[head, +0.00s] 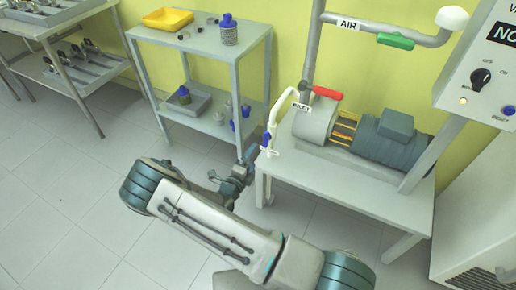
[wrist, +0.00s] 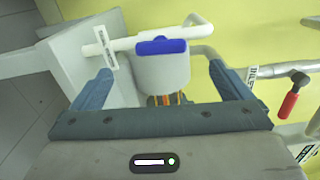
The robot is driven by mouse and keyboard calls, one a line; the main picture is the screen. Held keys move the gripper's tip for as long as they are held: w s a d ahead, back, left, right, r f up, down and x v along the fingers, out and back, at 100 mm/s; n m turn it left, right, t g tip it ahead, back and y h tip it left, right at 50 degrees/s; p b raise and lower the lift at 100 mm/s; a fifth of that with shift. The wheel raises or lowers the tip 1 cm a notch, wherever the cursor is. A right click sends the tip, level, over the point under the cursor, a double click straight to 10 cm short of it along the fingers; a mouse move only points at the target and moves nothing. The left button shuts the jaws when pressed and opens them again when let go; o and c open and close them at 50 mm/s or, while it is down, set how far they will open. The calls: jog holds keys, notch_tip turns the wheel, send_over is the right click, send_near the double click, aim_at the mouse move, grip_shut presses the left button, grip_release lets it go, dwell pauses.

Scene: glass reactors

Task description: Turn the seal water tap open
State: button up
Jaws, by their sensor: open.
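The seal water tap is a small blue handle (head: 267,138) on a thin white pipe (head: 272,121), at the left edge of the pump table. In the wrist view the blue handle (wrist: 161,46) lies lengthwise across the picture, in line with the white pipe beside it. A small white tag (wrist: 106,47) hangs on that pipe; I cannot read it. My gripper (head: 248,162) is just left of the table edge, close to the tap. In the wrist view my gripper (wrist: 160,82) is open and empty, its two fingers spread wide on either side of the handle, apart from it.
A pump with a grey motor (head: 384,137) stands on the table (head: 340,170). A red-handled valve (head: 328,93) and a green-handled air valve (head: 395,41) are on pipes above it. A shelf (head: 200,50) stands behind left. The floor in front is clear.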

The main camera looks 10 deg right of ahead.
jog(key=shift+v, duration=1.2)
jog(key=s+d+r+m+g+p, duration=0.2)
jog(key=s+d+r+m+g, duration=0.25)
jog(key=r+m, duration=0.4)
jog(key=s+d+r+m+g+p, duration=0.3)
jog(key=r+m+g, duration=0.2)
jog(key=r+m, duration=0.3)
jog(key=s+d+r+m+g+p, duration=0.2)
jog(key=s+d+r+m+g, duration=0.25)
jog(key=r+m, duration=0.4)
jog(key=s+a+r+m+t+y+p, duration=0.1)
jog(key=s+r+m+y+p, duration=0.2)
jog(key=r+m, duration=0.7)
jog(key=s+a+r+m+t+y+p, duration=0.1)
jog(key=s+a+r+m+y+p, duration=0.1)
jog(key=s+r+m+y+p, duration=0.2)
jog(key=shift+s+r+m+y, duration=1.8)
jog(key=shift+s+r+m, duration=1.4)
jog(key=shift+r+m, duration=0.35)
jog(key=shift+a, duration=0.1)
